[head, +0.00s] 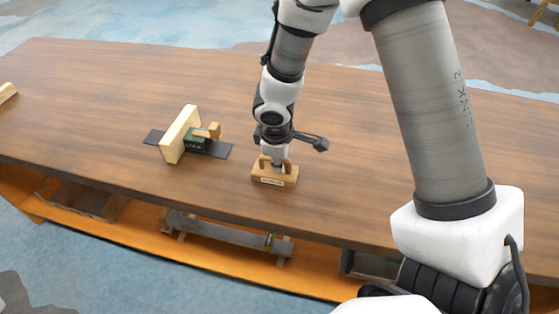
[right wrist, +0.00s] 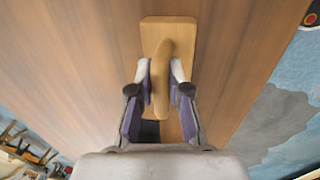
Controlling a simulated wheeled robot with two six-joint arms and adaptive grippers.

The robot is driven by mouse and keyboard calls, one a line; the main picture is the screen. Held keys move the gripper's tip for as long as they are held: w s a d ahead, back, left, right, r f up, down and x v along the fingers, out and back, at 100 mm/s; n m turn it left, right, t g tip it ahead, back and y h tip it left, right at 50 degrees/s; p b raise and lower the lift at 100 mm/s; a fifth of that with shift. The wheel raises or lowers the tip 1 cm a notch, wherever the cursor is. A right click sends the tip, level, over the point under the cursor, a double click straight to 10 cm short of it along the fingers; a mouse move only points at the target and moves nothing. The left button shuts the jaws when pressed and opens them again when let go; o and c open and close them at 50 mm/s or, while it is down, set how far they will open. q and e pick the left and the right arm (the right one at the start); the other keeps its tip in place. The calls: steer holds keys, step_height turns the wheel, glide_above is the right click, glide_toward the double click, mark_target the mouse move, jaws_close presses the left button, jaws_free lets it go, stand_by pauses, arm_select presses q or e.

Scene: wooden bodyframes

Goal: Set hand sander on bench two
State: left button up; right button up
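The hand sander (head: 274,179) is a pale wooden block with a label on its front side and a raised handle. It sits on the brown wooden bench top (head: 340,170), near the front edge. My right gripper (head: 276,161) points straight down over it. In the right wrist view the fingers of my right gripper (right wrist: 161,86) lie on both sides of the handle of the hand sander (right wrist: 152,35) and appear to touch it. The sander looks flat on the bench; its underside is hidden. My left gripper is not in view.
A green and dark tool with an upright pale wooden board (head: 180,133) stands left of the sander on a dark strip. Another pale wood piece (head: 6,92) lies at the far left. A lower orange shelf (head: 120,232) holds grey parts. The bench behind is clear.

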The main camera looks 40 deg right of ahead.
mark_target(277, 178)
steer(key=shift+o, duration=1)
steer(key=shift+w+a, duration=0.1)
steer(key=shift+r, duration=0.1)
steer(key=shift+r+p, duration=0.3)
steer(key=shift+p, duration=0.05)
step_height(277, 178, up, 11)
steer(key=s+a+p, duration=0.1)
steer(key=p, duration=0.4)
steer(key=shift+s+a+r+p, duration=0.2)
steer(key=shift+s+a+p, duration=0.15)
steer(key=shift+a, duration=0.05)
